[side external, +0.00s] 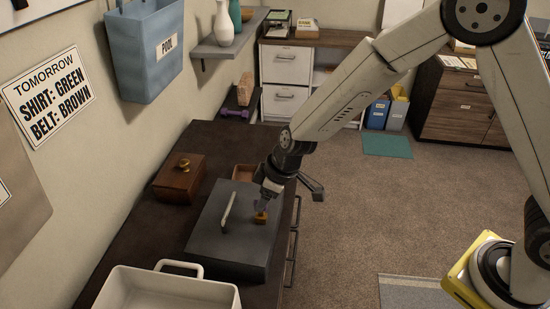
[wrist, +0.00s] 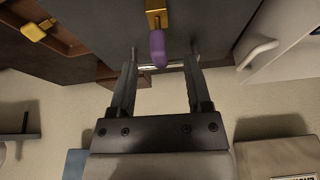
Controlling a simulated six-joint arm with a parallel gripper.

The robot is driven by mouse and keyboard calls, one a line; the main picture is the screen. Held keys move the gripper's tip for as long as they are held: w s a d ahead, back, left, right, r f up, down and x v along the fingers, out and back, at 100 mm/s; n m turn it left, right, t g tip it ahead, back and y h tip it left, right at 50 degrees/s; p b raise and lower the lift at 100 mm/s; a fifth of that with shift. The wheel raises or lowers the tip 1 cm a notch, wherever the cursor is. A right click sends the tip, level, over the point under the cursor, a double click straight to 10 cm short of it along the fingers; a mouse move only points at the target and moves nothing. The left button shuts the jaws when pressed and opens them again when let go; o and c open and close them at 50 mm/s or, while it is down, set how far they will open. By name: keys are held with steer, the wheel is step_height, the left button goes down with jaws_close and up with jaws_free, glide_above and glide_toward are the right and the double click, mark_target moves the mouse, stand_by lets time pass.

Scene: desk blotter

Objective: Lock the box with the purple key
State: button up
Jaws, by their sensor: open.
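The box (side external: 215,250) is dark grey with a pale bar handle and lies on the dark desk, its lid down; its grey top fills the upper middle of the wrist view (wrist: 215,25). A gold lock piece (side external: 261,217) sits on it, also seen in the wrist view (wrist: 155,14). The purple key (wrist: 158,48) stands at the gold piece, its rounded purple head towards me; how deep it sits cannot be told. My gripper (wrist: 162,64) is open, one finger on either side of the purple head, with gaps visible. In the side view my gripper (side external: 266,192) is just above the lock.
A brown tray (wrist: 75,42) beside the box holds a yellow key-like piece (wrist: 37,31). A brown wooden box (side external: 178,182) with a gold knob stands near the wall. A white bin (side external: 165,288) is close in front of the grey box.

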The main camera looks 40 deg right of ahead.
steer(key=shift+x, duration=2.05)
jaws_close()
